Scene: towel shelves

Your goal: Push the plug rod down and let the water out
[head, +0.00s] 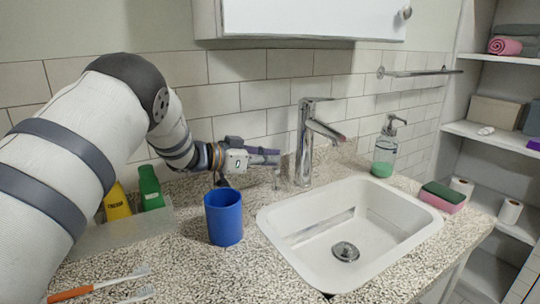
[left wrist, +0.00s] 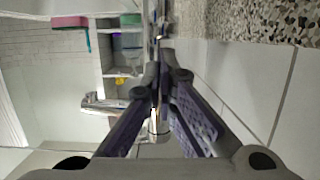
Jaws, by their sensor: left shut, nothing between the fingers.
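The white sink (head: 275,221) is set into the speckled counter, with a round metal drain plug (head: 346,251) at its bottom. I cannot tell clearly whether water stands in it. The chrome faucet (head: 304,145) rises behind the sink; it also shows in the left wrist view (left wrist: 103,104). My left gripper (head: 277,157) is shut and empty, pointing right, just left of the faucet and above the counter. In the left wrist view its fingertips (left wrist: 160,82) meet. The plug rod cannot be made out clearly near the faucet. My right gripper is not in view.
A blue cup (head: 224,217) stands below my left gripper. Yellow (head: 117,203) and green (head: 150,188) bottles are at left, toothbrushes (head: 100,287) in front. A soap dispenser (head: 386,148) and sponge (head: 443,196) stand right of the sink. The tiled wall is close behind.

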